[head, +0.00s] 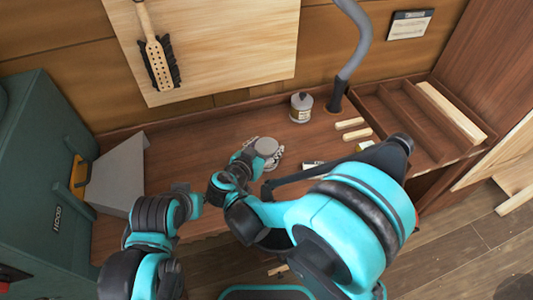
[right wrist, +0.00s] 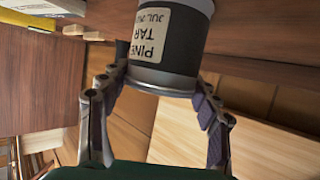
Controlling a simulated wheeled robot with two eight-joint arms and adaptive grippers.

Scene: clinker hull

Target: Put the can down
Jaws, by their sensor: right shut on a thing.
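The can (right wrist: 170,50) is dark grey with a pale label that reads PINE TAR. In the right wrist view it sits between the two fingers of my right gripper (right wrist: 160,75), which is shut on it. In the head view a round grey end of the can (head: 265,146) shows at my right gripper (head: 262,158), over the middle of the workbench (head: 215,135). I cannot tell whether the can touches the bench. My left arm comes in at the lower left, but its fingers do not show.
Pale wood blocks (head: 352,128) and a divided wooden tray (head: 400,115) lie to the right. A grey wedge-shaped thing (head: 120,175) and a green cabinet (head: 45,165) are at left.

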